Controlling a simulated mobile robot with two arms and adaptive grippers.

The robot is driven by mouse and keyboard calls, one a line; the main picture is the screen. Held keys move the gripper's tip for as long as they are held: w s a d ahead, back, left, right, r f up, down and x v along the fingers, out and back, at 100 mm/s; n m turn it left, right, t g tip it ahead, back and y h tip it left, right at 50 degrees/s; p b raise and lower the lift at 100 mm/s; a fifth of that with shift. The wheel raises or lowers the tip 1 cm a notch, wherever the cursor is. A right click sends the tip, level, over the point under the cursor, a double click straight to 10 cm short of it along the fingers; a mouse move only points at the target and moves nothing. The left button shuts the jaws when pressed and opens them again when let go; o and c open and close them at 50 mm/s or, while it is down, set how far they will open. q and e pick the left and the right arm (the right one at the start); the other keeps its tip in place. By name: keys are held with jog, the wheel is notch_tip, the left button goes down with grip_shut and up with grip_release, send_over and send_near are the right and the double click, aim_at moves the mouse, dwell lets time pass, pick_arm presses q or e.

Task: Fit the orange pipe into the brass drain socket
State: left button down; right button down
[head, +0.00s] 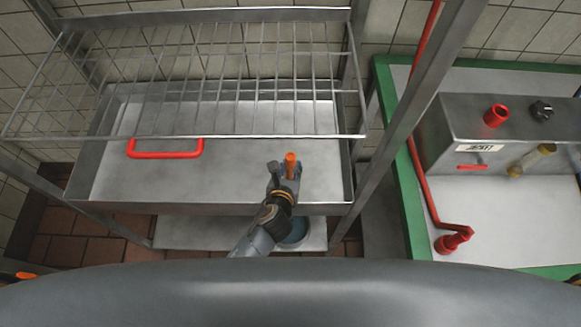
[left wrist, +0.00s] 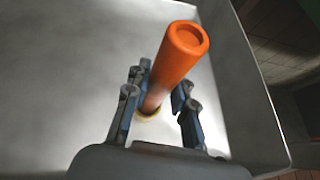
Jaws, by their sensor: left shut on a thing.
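An orange pipe (head: 290,165) stands up from my left gripper (head: 283,178) over the right part of a shallow metal sink tray (head: 240,180). In the left wrist view the pipe (left wrist: 180,58) leans toward the camera, with its round end up. The fingers of my left gripper (left wrist: 160,108) are shut around its lower part. The brass drain socket (left wrist: 148,114) shows as a ring at the pipe's lower end, on the tray floor. I cannot tell how deep the pipe sits in it. The gripper hides the socket in the head view. My right gripper is not in view.
A wire rack (head: 210,80) hangs above the back of the tray. A green-edged counter (head: 500,220) with a metal box (head: 505,125) and red pipe is farther right.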

pick_arm(q)
jog(key=shift+f, duration=0.1)
jog(key=c, duration=1.1)
grip_release()
jog(key=v, duration=1.2)
jog(key=shift+p, duration=0.4)
